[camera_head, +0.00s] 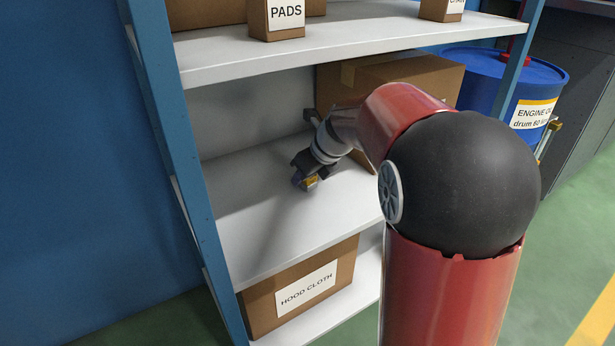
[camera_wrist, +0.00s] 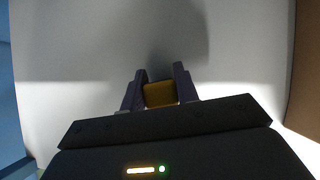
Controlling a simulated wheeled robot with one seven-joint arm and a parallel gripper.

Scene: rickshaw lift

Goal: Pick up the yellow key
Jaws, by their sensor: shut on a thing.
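The yellow key (camera_wrist: 160,94) sits between the two dark fingers of my gripper (camera_wrist: 160,88) in the wrist view. Only a yellow block-like part of it shows; the rest is hidden by the gripper. The gripper is shut on the key. I cannot tell whether the key touches the shelf.
A blue upright (camera_head: 175,140) stands left of my arm, and an upper board (camera_head: 330,42) runs above it. A large brown carton (camera_head: 400,72) is behind and right of my gripper. A hood cloth box (camera_head: 305,290) is below. The shelf's left part is bare.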

